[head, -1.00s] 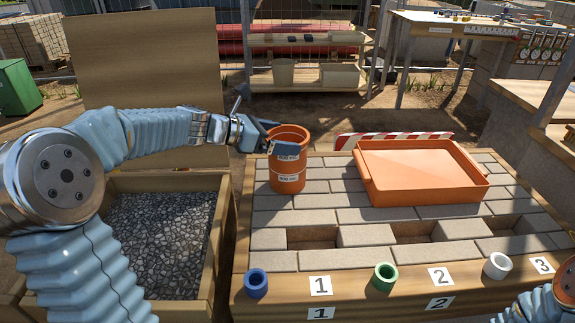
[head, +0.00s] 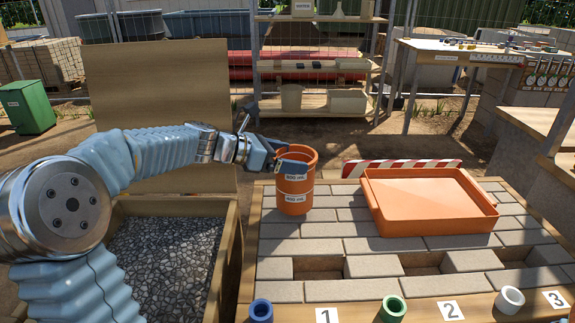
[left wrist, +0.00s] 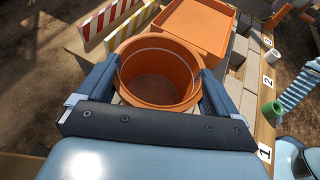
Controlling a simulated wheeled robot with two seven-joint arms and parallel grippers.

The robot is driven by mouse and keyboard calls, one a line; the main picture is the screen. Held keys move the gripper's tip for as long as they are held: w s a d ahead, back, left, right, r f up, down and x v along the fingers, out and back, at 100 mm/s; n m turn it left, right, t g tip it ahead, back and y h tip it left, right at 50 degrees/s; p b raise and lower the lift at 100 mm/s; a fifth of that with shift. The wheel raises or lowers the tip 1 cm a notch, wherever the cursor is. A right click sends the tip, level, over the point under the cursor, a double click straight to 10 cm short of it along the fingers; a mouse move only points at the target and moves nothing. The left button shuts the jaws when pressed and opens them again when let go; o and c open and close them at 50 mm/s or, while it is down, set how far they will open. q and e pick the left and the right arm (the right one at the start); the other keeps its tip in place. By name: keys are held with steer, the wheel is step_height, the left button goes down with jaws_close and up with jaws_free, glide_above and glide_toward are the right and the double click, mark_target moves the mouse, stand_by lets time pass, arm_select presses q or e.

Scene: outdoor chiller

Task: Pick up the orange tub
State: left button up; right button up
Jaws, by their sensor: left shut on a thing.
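The orange tub (head: 295,190) stands upright at the far left of the brick-topped table, with white marking bands on its side. My left gripper (head: 290,167) reaches in from the left and is shut on the tub near its rim. In the left wrist view the tub (left wrist: 160,75) sits between the two fingers of my left gripper (left wrist: 158,88), and I look down into its empty inside. Whether its base touches the bricks or hangs just above them is hard to tell. My right gripper is not in view.
An orange tray (head: 425,204) lies right of the tub. A striped barrier (head: 400,167) stands behind it. Blue (head: 261,311), green (head: 392,309) and white (head: 510,300) rings line the front edge by numbered labels. A gravel-filled wooden box (head: 228,262) is at left.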

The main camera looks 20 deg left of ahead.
arm_select(q)
step_height(320, 180, up, 26)
steer(key=shift+f+p, duration=0.15)
steer(key=shift+p, duration=0.3)
steer(key=o, duration=1)
steer(key=c, duration=1.5)
steer(key=shift+c, duration=0.2)
